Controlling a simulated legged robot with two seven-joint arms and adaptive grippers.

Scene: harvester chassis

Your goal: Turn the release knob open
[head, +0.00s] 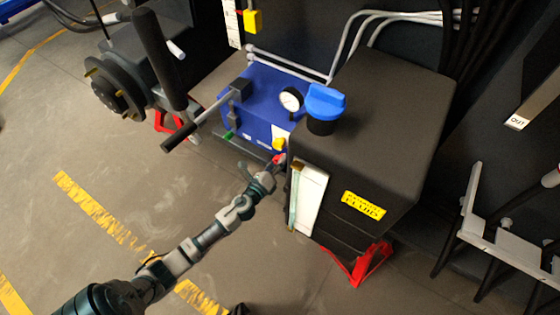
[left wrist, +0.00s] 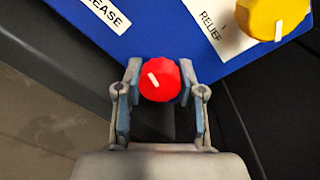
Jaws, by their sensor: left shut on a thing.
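The red knob (left wrist: 160,80) sits on the blue panel (left wrist: 150,35), below a label of which "EASE" shows. Its white mark tilts up and to the left in the left wrist view. My left gripper (left wrist: 160,92) is shut on the red knob, with a finger on each side of it. In the head view, the left gripper (head: 272,166) reaches the lower right edge of the blue unit (head: 262,105), and only a little of the red knob (head: 279,159) shows there. My right gripper is not in view.
A yellow knob (left wrist: 273,17) marked "RELIEF" is up and right of the red one. A black fluid tank (head: 375,110) with a blue cap (head: 325,100) stands close on the right. A pump lever (head: 205,118) and a gauge (head: 291,99) are above. Open floor (head: 130,200) lies left.

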